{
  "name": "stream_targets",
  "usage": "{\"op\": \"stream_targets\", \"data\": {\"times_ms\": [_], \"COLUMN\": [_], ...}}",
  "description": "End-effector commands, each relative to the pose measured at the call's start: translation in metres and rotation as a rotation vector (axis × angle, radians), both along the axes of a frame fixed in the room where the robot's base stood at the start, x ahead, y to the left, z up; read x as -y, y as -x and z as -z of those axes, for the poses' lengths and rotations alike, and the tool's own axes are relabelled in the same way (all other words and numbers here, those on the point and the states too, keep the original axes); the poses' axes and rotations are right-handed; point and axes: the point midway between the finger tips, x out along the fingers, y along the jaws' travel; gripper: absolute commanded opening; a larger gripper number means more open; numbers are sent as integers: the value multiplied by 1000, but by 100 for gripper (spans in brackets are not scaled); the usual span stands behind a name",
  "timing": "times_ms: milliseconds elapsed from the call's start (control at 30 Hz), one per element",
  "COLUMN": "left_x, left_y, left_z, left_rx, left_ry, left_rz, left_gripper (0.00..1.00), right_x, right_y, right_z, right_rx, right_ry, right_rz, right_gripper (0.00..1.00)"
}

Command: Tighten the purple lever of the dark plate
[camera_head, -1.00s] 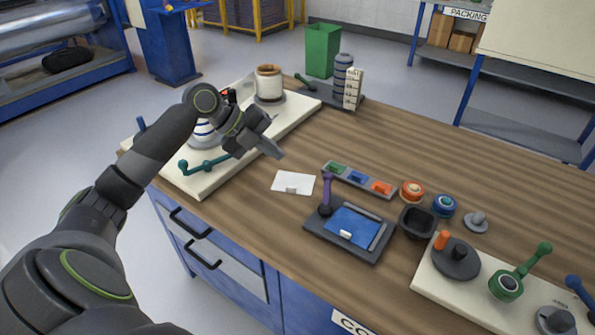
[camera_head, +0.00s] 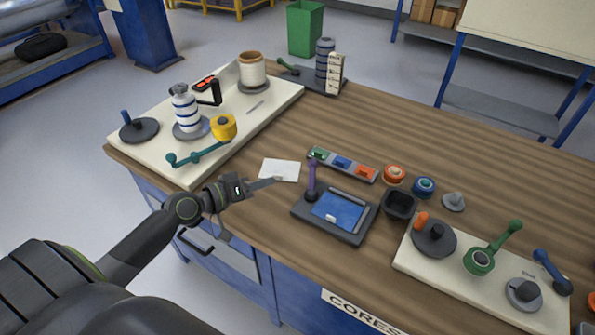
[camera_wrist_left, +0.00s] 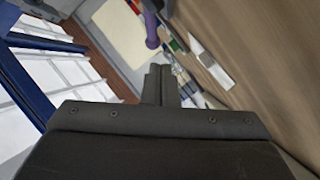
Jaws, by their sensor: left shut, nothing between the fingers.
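The dark plate (camera_head: 361,230) lies on the wooden bench near its front edge, with a blue inset on top. Its purple lever (camera_head: 312,176) stands upright at the plate's back left corner. My left gripper (camera_head: 277,181) is shut and empty. It is left of the lever, apart from it, near the white card (camera_head: 280,170), with its fingers pointing toward the lever. In the left wrist view the shut fingers (camera_wrist_left: 160,84) are at the centre and the purple lever (camera_wrist_left: 152,30) shows beyond them. My right gripper is not in view.
A strip of coloured blocks (camera_head: 341,163) lies behind the plate. A black bowl (camera_head: 398,205) stands close on its right. A cream board (camera_head: 420,262) with cranks is at the right. Another board (camera_head: 187,173) with spools and a teal lever is at the left.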

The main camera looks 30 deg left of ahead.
Motion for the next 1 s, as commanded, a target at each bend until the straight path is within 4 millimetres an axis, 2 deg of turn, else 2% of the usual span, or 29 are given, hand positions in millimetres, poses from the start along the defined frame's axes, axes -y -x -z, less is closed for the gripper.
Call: {"op": "stream_targets", "data": {"times_ms": [100,200,300,467,667,1000], "left_x": [-3,-7,-10,-11,-5,15], "left_y": [15,24,30,31,9,-55], "left_z": [0,1,0,0,1,11], "left_rx": [-61,-93,-110,-118,-118,-119], "left_ry": [239,401,514,587,593,589], "left_rz": [-123,-202,-252,-281,-283,-281], "left_gripper": [0,0,0,0,0,0], "right_x": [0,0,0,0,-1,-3], "right_y": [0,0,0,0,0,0], "right_z": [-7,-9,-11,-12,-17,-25], "right_rx": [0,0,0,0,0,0], "right_ry": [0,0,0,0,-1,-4], "right_rz": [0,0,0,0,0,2], "right_gripper": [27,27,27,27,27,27]}}
